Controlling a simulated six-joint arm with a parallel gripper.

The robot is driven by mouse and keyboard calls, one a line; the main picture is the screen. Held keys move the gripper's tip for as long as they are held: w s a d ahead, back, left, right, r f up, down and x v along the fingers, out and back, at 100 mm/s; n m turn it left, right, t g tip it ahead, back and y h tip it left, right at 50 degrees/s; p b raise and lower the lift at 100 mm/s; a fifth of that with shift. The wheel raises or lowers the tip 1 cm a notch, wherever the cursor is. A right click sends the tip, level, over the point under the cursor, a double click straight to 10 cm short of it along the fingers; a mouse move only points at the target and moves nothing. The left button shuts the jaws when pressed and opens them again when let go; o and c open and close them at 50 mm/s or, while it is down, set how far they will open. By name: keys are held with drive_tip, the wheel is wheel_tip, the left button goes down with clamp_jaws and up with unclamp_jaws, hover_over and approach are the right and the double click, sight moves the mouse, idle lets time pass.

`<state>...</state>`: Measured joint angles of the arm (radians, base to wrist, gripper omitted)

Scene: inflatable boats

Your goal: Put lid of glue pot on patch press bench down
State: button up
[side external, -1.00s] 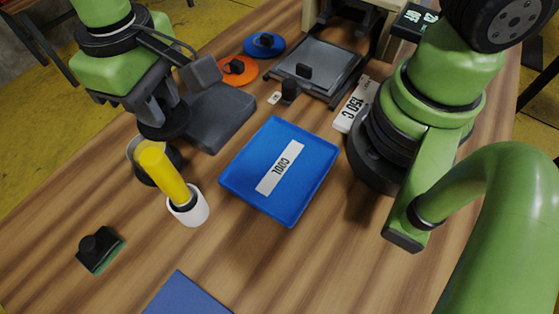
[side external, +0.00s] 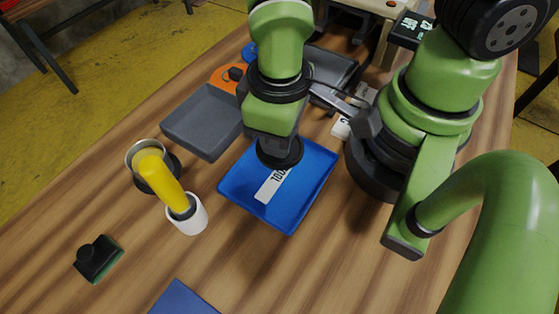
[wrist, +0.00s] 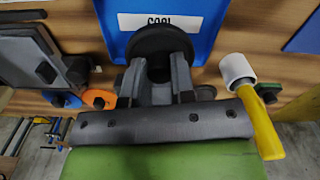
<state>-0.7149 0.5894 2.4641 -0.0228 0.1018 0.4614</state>
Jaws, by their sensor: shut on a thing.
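The lid (side external: 281,153) is a dark round disc, also in the wrist view (wrist: 162,40). My gripper (side external: 272,137) is shut on it and holds it over the blue tray marked COOL (side external: 232,186). I cannot tell the exact gap between lid and tray. In the wrist view the gripper's fingers (wrist: 162,88) close on the lid's upper side. The glue pot (side external: 133,157) stands uncovered to the left of the tray, with a metal rim and pale contents. A yellow handle partly hides it. The wooden bench (side external: 120,205) lies beneath everything.
A dark grey tray (side external: 203,122) and an orange disc (side external: 228,77) lie behind. A black block (side external: 97,258) and blue sheet (side external: 183,300) lie in front. Bare wood surrounds the block.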

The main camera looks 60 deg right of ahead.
sight(279, 174)
drive_tip(key=shift+f, duration=3.4)
drive_tip(key=shift+f, duration=0.15)
drive_tip(key=o, duration=0.9)
wheel_tip(279, 174, up, 12)
drive_tip(key=shift+r, duration=0.15)
drive_tip(key=shift+w+d+r, duration=0.15)
drive_tip(key=shift+w+r, duration=0.05)
drive_tip(key=shift+r, duration=0.15)
drive_tip(key=d+r+m+t, duration=0.2)
drive_tip(key=d+r, duration=0.1)
drive_tip(key=r, duration=0.2)
drive_tip(key=s+d+r+m+t+y, duration=0.1)
drive_tip(key=d+r+m+t, duration=0.1)
drive_tip(key=d+r, duration=0.2)
drive_tip(key=d+r+m+t+y, duration=0.1)
drive_tip(key=d+r+m+t, duration=0.1)
drive_tip(key=r, duration=0.5)
drive_tip(key=shift+s+d+r+m+t, duration=0.2)
drive_tip(key=shift+d+t, duration=0.1)
drive_tip(key=shift+d, duration=0.1)
drive_tip(key=shift+s+d+r+m+t, duration=0.1)
drive_tip(key=shift+d+r+t, duration=0.05)
drive_tip(key=shift+d+t, duration=0.2)
